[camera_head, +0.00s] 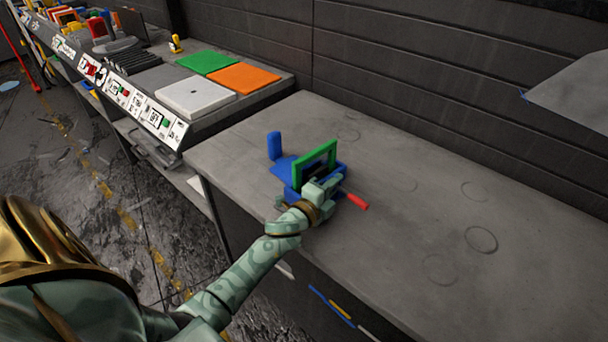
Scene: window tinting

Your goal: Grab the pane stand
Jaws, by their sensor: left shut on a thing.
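The pane stand (296,191), a blue base, sits on the near part of the grey workbench. A green rectangular frame (316,158) stands upright in it. My left gripper (322,188) is at the stand's near side, shut on it. Its fingers and hand hide part of the stand's front, so the exact grip is hard to see. My right gripper is not in view.
A blue upright cylinder (274,146) and a flat blue piece (281,167) are beside the stand. A red stick (357,201) lies to its right. The workbench (430,190) is clear further right. A shelf with green (207,62), orange (244,78) and white (195,96) panels adjoins at left.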

